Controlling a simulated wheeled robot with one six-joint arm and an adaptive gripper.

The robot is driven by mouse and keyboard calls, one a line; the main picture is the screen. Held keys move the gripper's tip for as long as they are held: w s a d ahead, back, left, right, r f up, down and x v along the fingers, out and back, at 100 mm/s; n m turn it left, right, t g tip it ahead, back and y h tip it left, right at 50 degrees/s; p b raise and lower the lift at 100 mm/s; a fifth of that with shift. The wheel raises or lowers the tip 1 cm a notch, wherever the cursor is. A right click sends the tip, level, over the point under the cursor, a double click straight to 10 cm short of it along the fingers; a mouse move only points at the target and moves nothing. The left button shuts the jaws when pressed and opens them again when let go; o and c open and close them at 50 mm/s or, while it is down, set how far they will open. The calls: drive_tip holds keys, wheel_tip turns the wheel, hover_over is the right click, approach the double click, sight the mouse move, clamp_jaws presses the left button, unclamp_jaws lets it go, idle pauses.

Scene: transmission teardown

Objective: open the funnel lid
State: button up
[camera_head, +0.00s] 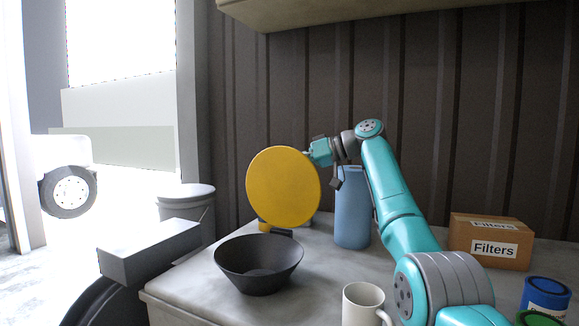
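The black funnel (258,275) stands on the grey worktop with its wide mouth facing up and uncovered. Its round yellow lid (283,188) is raised nearly upright at the funnel's back edge. A dark piece that looks like the hinge shows below the lid. My gripper (314,152) is at the lid's upper right edge, with its fingers partly hidden by the lid. I cannot tell whether it touches the lid or whether the fingers are open or shut.
A white mug (362,305) is at the front edge. A Filters box (489,242) and blue and green cans (545,293) are at the right. A grey box (150,252) is left of the worktop.

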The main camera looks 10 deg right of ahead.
drive_tip(key=v, duration=1.2)
drive_tip(key=shift+a, duration=0.1)
